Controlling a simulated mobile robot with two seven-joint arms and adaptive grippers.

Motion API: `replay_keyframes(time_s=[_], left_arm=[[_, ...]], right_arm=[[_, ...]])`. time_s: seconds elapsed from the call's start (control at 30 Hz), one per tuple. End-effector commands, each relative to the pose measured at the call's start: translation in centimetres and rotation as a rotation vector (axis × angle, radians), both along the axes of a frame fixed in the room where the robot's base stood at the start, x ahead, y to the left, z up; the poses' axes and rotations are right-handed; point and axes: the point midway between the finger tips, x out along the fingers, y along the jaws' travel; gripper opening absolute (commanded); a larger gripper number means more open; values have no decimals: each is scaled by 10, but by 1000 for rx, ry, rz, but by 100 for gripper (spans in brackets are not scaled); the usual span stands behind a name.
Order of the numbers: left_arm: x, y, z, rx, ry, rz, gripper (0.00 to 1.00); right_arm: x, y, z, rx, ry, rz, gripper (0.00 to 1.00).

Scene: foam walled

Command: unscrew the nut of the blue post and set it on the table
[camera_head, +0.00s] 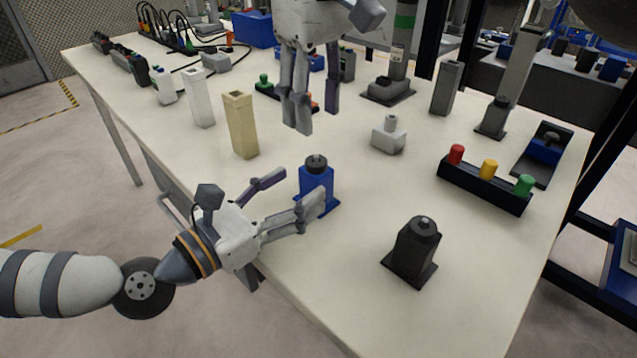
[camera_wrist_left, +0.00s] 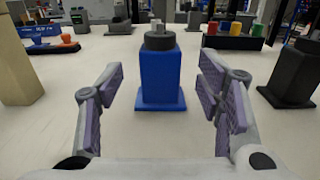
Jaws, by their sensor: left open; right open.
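The blue post (camera_head: 316,181) stands upright on its blue base near the table's front edge. Its dark grey nut (camera_head: 316,162) sits on top. In the left wrist view the blue post (camera_wrist_left: 160,75) is straight ahead, with the nut (camera_wrist_left: 160,40) on it. My left gripper (camera_head: 295,195) is open and empty, low beside the post. In the head view one finger overlaps the post's lower part; in the wrist view the post stands beyond the fingertips, between them. My right gripper (camera_head: 297,115) hangs open and empty above the table, behind the post.
A black post (camera_head: 413,250) stands to the right, and a beige block (camera_head: 240,125) to the left. A black holder (camera_head: 483,185) with red, yellow and green knobs lies at the right. Bare table surrounds the blue post, especially toward the front right.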

Motion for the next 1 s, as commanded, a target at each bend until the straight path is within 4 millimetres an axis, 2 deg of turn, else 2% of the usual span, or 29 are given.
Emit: replay_keyframes(time_s=[0.1,0.2,0.33,0.57,0.6,0.8,0.87,1.0], left_arm=[[18,-19,1,-1,-2,-2,60],[29,-30,0,0,-1,-1,60],[36,-36,0,0,-1,0,60],[38,-37,0,1,-1,1,60],[37,-37,0,1,-1,1,58],[37,-37,0,1,-1,1,12],[37,-37,0,1,-1,1,0],[37,-37,0,0,0,1,0]], right_arm=[[0,0,0,0,0,0,43],[0,0,0,0,0,0,43],[0,0,0,0,0,0,43],[0,0,0,0,0,0,43],[0,0,0,0,0,0,43],[0,0,0,0,0,0,43],[0,0,0,0,0,0,43],[0,0,0,0,0,-16,43]])
